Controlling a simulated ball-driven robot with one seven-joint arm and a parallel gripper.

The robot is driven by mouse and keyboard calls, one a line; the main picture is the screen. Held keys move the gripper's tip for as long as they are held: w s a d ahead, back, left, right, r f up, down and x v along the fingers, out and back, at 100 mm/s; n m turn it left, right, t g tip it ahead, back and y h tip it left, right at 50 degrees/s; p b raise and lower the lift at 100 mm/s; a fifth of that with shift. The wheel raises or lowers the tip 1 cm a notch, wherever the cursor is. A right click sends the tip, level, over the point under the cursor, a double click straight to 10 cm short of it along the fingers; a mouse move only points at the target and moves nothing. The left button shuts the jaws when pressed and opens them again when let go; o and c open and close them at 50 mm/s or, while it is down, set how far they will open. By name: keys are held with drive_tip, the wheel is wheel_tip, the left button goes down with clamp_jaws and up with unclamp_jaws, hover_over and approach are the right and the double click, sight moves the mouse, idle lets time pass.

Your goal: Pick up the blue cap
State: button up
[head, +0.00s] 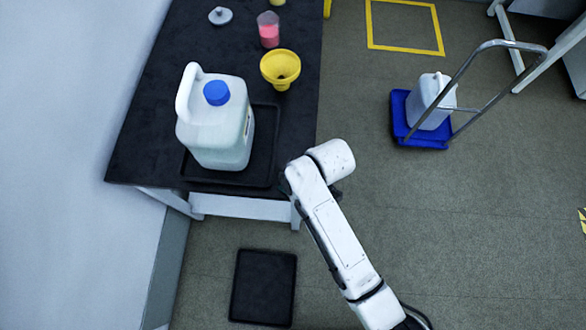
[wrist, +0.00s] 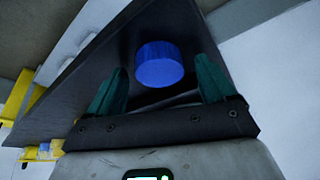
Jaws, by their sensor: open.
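In the wrist view, a blue cap (wrist: 159,64) shows as a short ribbed cylinder against a dark surface. My gripper (wrist: 162,67) is open, with its green fingers to either side of the cap in the picture; I see gaps on both sides and no contact. How far the cap is beyond the fingertips is hard to tell. In the head view, a blue cap (head: 216,93) sits on top of a white jug (head: 220,140). I cannot tell whether both views show the same cap. My gripper is hidden in the head view behind my arm's end.
The jug stands on a black tray (head: 262,165) on the dark bench (head: 150,130). A yellow funnel (head: 280,69), a beaker with pink liquid (head: 268,33) and a grey lid (head: 220,15) are behind it. A blue trolley (head: 425,142) holds another jug (head: 432,105) at right.

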drive_tip(key=shift+c, duration=0.2)
drive_tip(key=c, duration=1.1)
drive_tip(key=shift+o, duration=0.2)
drive_tip(key=shift+r, duration=0.2)
